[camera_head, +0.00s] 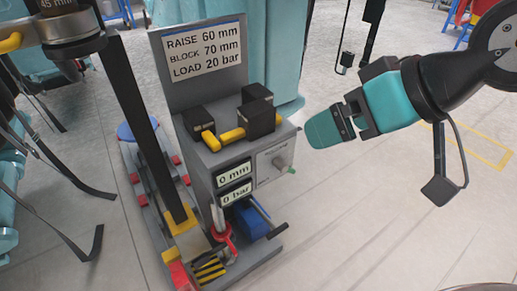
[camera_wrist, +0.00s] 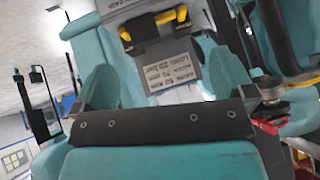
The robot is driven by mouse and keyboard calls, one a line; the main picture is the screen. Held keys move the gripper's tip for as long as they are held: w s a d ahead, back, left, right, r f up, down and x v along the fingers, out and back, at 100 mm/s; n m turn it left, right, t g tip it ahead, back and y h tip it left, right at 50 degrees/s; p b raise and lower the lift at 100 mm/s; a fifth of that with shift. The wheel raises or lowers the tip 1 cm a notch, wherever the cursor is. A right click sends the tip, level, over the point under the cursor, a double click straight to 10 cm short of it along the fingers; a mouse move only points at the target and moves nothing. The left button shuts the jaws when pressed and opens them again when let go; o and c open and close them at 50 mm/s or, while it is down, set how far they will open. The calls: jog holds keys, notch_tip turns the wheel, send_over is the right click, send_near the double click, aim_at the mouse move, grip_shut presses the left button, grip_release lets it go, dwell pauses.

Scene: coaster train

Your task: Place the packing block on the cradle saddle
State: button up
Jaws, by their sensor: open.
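Black blocks with yellow handles stand on the grey stand's shelf in the head view: a left block (camera_head: 205,117), a front right block (camera_head: 257,119) and one behind it (camera_head: 257,92). Which is the packing block I cannot tell. My gripper (camera_head: 322,130) is open, with teal fingers, right of the stand and apart from the blocks. In the wrist view its fingers (camera_wrist: 165,80) stand apart, with the sign and a yellow handle (camera_wrist: 158,28) beyond. The cradle saddle is not clearly identifiable; a yellow-edged pad (camera_head: 188,222) sits low at the stand's left.
The grey stand (camera_head: 218,178) carries a sign (camera_head: 203,50) reading RAISE 60 mm, BLOCK 70 mm, LOAD 20 bar. Its displays (camera_head: 234,173) read 0 mm and 0 bar. A dark slanted bar (camera_head: 143,125) rises on the left. The floor (camera_head: 370,225) at the right is clear.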

jog(key=w+a+f+t+y+b, duration=0.1)
jog(key=w+f+t+y+b, duration=0.2)
jog(key=f+b, duration=0.55)
jog(key=w+a+f+t+b, duration=0.1)
jog(key=w+f+t+b, duration=0.35)
jog(key=b, duration=0.65)
jog(key=t+p, duration=0.2)
jog(key=p, duration=0.9)
send_near(255, 112)
jog(key=w+f, duration=0.1)
jog(key=w, duration=0.2)
jog(key=w+a+p, duration=0.2)
jog(key=p, duration=0.1)
jog(key=shift+w+f+y, duration=0.25)
jog(key=shift+w+y, duration=0.1)
jog(key=shift+y, duration=0.05)
jog(key=shift+w+a+f, duration=0.15)
jog(key=shift+w+a, duration=0.05)
jog(key=shift+w, duration=0.15)
jog(key=p+x, duration=0.2)
jog(key=p, duration=0.1)
jog(key=p+x, duration=0.1)
jog(key=shift+w+a+r+p, duration=0.2)
jog(key=shift+w+r+p, duration=0.1)
jog(key=shift+p, duration=0.1)
jog(key=shift+w+a+f+p, duration=0.15)
jog(key=shift+w+a+p, duration=0.15)
jog(key=shift+w+p, duration=0.25)
jog(key=shift+a+f, duration=0.1)
jog(key=shift+f, duration=0.1)
